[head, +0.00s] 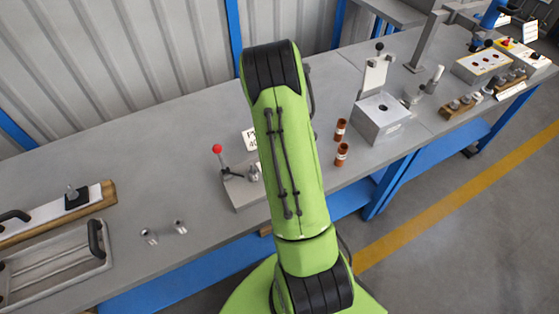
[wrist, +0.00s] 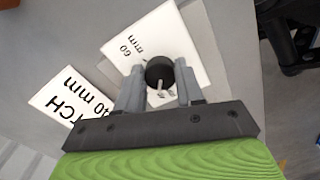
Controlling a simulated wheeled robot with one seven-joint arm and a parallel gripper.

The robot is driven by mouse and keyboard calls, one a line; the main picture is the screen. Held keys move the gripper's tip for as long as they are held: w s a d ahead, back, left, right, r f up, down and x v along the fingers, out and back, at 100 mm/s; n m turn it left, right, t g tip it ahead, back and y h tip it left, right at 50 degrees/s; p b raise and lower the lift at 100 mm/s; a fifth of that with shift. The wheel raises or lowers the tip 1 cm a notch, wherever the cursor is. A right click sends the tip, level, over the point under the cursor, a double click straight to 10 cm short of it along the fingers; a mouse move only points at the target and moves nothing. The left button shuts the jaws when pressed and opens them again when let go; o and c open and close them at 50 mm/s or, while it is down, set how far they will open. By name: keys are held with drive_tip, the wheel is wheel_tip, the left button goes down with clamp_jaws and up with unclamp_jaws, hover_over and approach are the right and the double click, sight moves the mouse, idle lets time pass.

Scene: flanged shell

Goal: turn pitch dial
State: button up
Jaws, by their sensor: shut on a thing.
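The pitch dial (wrist: 159,68) is a round black knob in the wrist view, with a light pointer-like mark on its near side. A white card reading 60 mm (wrist: 160,38) lies under and beyond it. Another white card (wrist: 70,103), reading in part "TCH" and 40 mm, lies to the left. My gripper (wrist: 160,76) has one grey finger on each side of the dial and is shut on it. In the head view my green arm hides the dial and the gripper; only a part of a white card (head: 250,139) shows beside the arm.
On the grey bench (head: 150,130), a plate with a red-knobbed lever (head: 218,149) stands just left of my arm. Two red-brown cylinders (head: 341,153) and a grey box (head: 381,119) stand to the right. Metal frames with black handles (head: 95,238) lie at far left.

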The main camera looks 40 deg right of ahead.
drive_tip(key=shift+n, duration=0.6)
drive_tip(key=o, duration=1.1)
drive_tip(key=shift+c, duration=0.2)
wheel_tip(320, 180, up, 16)
drive_tip(key=p, duration=0.3)
drive_tip(key=shift+f, duration=0.1)
